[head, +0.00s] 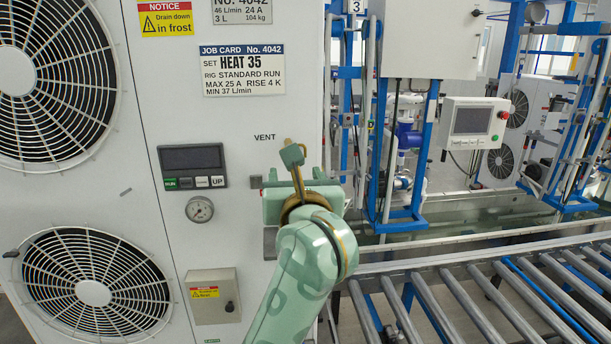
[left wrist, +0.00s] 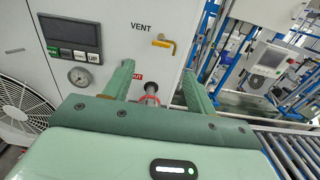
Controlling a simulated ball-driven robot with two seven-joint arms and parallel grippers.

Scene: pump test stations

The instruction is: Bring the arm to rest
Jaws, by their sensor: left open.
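My left arm, pale green, comes in from the bottom of the head view. Its gripper (head: 300,190) is in front of the white cabinet, just below the VENT label (head: 264,137). In the left wrist view the two green fingers (left wrist: 152,85) are open and spread apart. Between them shows a small metal fitting with a red ring (left wrist: 151,97) on the cabinet, partly hidden by the gripper body. I cannot tell whether the fingers touch anything. A yellow vent handle (left wrist: 164,42) sits above the fingers, apart from them. My right gripper is not in view.
The white cabinet (head: 240,120) carries a controller (head: 192,165), a gauge (head: 199,209), a job card (head: 243,70), a small box (head: 212,295) and fan grilles (head: 93,293). A roller conveyor (head: 480,290) is at right, with blue frames (head: 428,130) and a control panel (head: 473,122) behind.

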